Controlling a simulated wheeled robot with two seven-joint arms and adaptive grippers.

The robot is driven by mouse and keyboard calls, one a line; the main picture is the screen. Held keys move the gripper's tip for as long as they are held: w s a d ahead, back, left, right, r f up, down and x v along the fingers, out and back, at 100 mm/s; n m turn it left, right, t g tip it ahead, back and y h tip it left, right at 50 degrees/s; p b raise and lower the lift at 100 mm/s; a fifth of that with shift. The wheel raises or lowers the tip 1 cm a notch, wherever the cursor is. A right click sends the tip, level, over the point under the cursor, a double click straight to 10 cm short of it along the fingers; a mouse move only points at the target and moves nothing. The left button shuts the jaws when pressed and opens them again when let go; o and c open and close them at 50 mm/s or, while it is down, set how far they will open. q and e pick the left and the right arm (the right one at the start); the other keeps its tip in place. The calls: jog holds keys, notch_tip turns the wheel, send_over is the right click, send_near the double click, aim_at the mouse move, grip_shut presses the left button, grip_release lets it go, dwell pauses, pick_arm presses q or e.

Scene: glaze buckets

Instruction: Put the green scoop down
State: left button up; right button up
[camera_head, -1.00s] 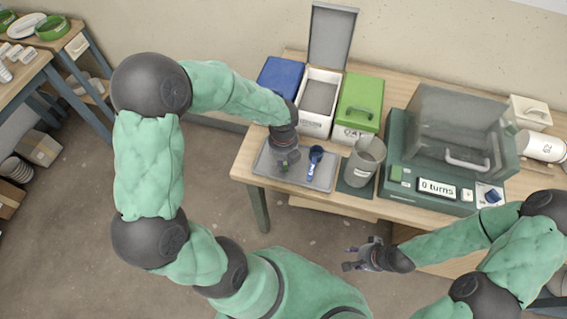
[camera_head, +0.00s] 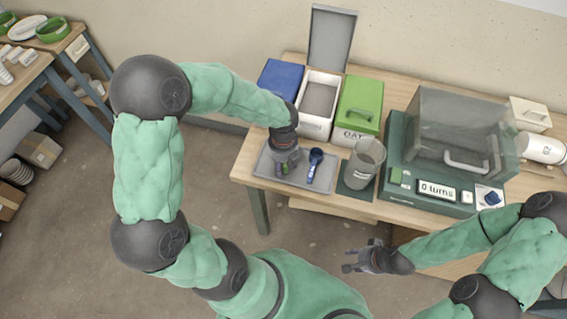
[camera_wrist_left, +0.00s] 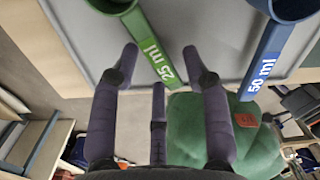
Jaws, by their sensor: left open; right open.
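The green scoop (camera_wrist_left: 150,48), marked 25 ml, lies on the grey tray (camera_head: 259,172). Its handle runs between the spread fingers of my left gripper (camera_wrist_left: 160,75) in the left wrist view. My left gripper (camera_head: 285,166) is open, low over the tray's left part, and hides most of the green scoop in the head view. The blue scoop (camera_head: 315,168), marked 50 ml, lies on the tray to the right; it also shows in the left wrist view (camera_wrist_left: 266,55). My right gripper (camera_head: 364,257) is open and empty, in front of the table.
Behind the tray stand a blue-lidded bin (camera_head: 280,80), an open white bin (camera_head: 316,118) and a green-lidded bin (camera_head: 361,104). A grey bucket (camera_head: 363,165) stands right of the tray. A green machine (camera_head: 430,202) with a clear cover is further right.

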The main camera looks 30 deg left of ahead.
pick_arm(q)
notch_tip(320, 180, up, 12)
jog(key=p, duration=0.4)
jog(key=shift+f, duration=0.25)
dwell(0.8)
